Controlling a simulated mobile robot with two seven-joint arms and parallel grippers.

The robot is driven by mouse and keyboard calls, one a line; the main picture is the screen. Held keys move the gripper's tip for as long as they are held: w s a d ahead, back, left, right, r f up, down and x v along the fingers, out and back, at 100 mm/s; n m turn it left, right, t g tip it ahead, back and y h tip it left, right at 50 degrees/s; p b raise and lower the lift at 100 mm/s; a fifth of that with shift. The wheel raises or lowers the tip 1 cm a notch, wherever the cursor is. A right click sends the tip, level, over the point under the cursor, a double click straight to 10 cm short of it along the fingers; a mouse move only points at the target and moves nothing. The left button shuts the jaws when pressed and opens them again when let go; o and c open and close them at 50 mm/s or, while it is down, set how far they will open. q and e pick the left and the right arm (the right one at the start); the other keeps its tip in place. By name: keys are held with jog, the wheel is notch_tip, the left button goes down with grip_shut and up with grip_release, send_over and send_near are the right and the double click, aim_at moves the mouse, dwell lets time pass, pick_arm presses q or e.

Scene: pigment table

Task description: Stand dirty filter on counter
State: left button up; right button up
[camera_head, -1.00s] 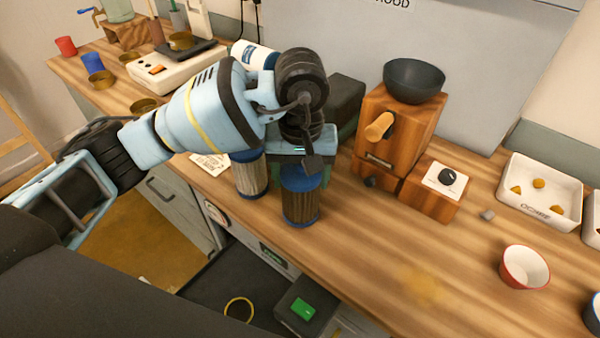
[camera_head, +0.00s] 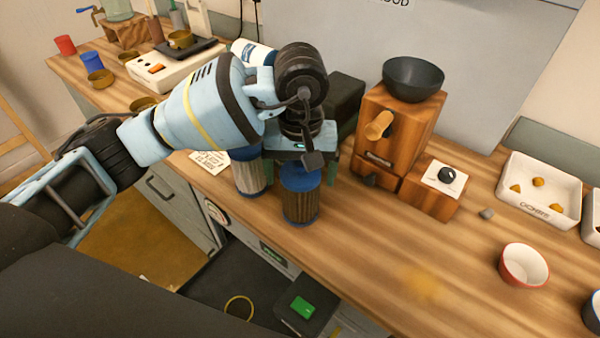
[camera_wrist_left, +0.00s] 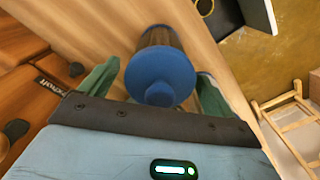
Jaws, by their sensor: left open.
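The dirty filter (camera_head: 300,203), a brown pleated cylinder with blue end caps, stands upright on the wooden counter (camera_head: 400,270) near its front edge. Its blue top cap shows in the left wrist view (camera_wrist_left: 160,76). My left gripper (camera_head: 299,180) is above it, pointing down, with green fingers open on either side of the filter. In the left wrist view gaps show between the fingers and the cap. A second, paler filter (camera_head: 249,178) with a blue cap stands to the left, partly hidden by my arm. My right gripper is out of view.
A wooden grinder (camera_head: 410,125) with a dark bowl (camera_head: 413,80) stands right of the filter. A red-rimmed bowl (camera_head: 524,266) and white tray (camera_head: 540,190) are farther right. A small card (camera_head: 210,162) lies to the left.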

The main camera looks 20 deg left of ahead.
pick_arm(q)
notch_tip(320, 180, up, 12)
jog(key=shift+f, duration=0.25)
